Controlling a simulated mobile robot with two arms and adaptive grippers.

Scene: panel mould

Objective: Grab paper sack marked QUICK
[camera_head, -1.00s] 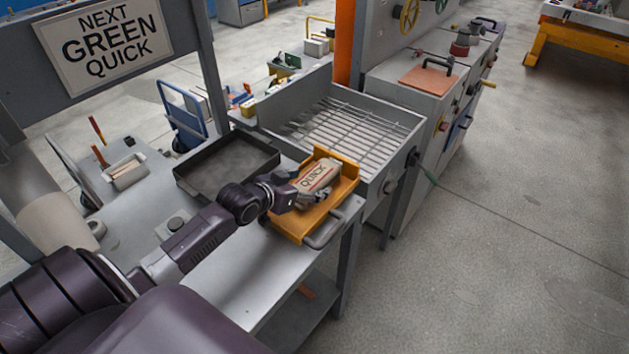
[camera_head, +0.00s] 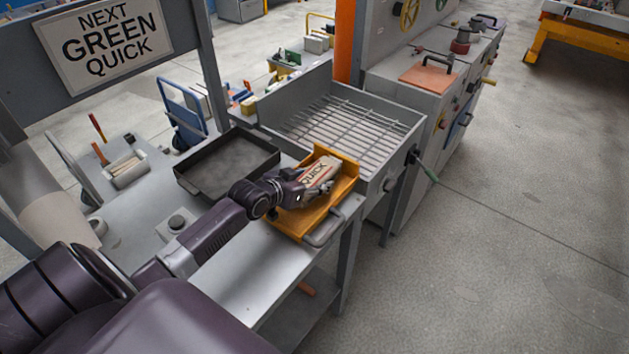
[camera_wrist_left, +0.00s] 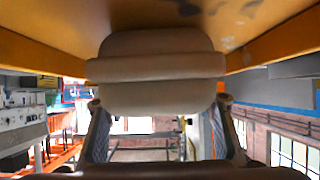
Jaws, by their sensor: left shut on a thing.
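The paper sack marked QUICK (camera_head: 319,174) is tan with dark letters and sits at the orange tray (camera_head: 347,190) on the bench's right end. My left gripper (camera_head: 312,188) is shut on the sack, with its fingers at the sack's near side. In the left wrist view the pale sack (camera_wrist_left: 155,70) fills the space between the two fingers (camera_wrist_left: 157,105), with orange tray surfaces around it. I cannot tell whether the sack still touches the tray floor. My right gripper is not in view.
A dark, empty-looking shallow tray (camera_head: 190,185) lies left of the orange tray. A metal grid bin (camera_head: 405,150) stands behind it. A sign (camera_head: 105,40) reads NEXT GREEN QUICK. A small bin of sticks (camera_head: 128,172) is at the left. The floor at right is clear.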

